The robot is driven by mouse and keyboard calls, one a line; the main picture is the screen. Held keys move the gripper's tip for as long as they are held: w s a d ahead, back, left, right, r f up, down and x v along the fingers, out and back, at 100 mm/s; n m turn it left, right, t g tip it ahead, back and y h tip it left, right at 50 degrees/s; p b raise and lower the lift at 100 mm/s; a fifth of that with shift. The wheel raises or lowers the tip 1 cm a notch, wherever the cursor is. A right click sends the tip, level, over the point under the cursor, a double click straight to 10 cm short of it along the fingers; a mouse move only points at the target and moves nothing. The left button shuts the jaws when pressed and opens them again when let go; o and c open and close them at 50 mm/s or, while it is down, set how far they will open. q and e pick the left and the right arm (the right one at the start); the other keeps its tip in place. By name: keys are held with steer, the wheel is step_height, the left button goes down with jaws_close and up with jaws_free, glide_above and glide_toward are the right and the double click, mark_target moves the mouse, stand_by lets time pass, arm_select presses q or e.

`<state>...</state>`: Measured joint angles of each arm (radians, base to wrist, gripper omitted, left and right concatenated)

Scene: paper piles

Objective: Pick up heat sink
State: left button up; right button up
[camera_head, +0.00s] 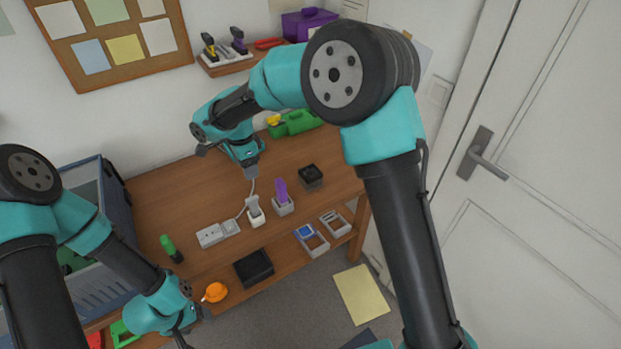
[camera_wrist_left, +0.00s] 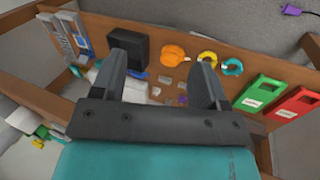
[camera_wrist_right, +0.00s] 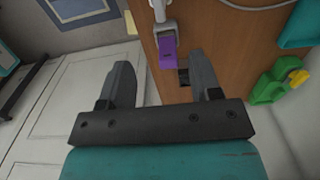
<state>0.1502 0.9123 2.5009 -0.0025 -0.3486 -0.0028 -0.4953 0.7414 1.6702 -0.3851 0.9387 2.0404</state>
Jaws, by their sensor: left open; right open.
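A small black block that looks like the heat sink (camera_head: 310,176) sits on the wooden table, right of the purple-topped item. In the right wrist view a dark piece (camera_wrist_right: 183,77) shows beside my right finger, mostly hidden; I cannot tell for sure that it is the same block. My right gripper (camera_head: 226,164) is open and empty above the table, left of the block; it also shows in the right wrist view (camera_wrist_right: 160,80). My left gripper (camera_head: 192,328) is open and empty near the lower shelf; it also shows in the left wrist view (camera_wrist_left: 165,75).
A purple item (camera_head: 281,190) and a grey-white plug (camera_head: 254,210) stand on the table near a white power strip (camera_head: 211,235). A black box (camera_head: 254,267) and an orange object (camera_head: 215,292) are on the lower shelf. A blue crate (camera_head: 113,185) stands left. A green tool (camera_head: 295,123) lies behind.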

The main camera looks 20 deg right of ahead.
arm_select(q)
steer(key=o, duration=0.6)
arm_select(e)
steer(key=shift+f, duration=0.1)
steer(key=s+d+f+n+y, duration=0.1)
steer(key=s+d+f+n, duration=0.2)
steer(key=f, duration=0.4)
steer(key=s+d+f+n+y, duration=0.1)
steer(key=s+d+f, duration=0.1)
steer(key=d+f, duration=0.3)
steer(key=s+d+f+n+y, duration=0.1)
steer(key=s+d+f+n, duration=0.2)
steer(key=f, duration=0.5)
steer(key=s+d+f+n, duration=0.3)
steer(key=s+d+f, duration=0.2)
steer(key=s, duration=0.4)
steer(key=s+d+f+n, duration=0.3)
steer(key=s+d+f, duration=0.2)
steer(key=s, duration=0.4)
steer(key=shift+s+d+t+y, duration=0.15)
steer(key=shift+d+t+y, duration=0.25)
steer(key=shift+d, duration=0.05)
steer(key=shift+f, duration=0.1)
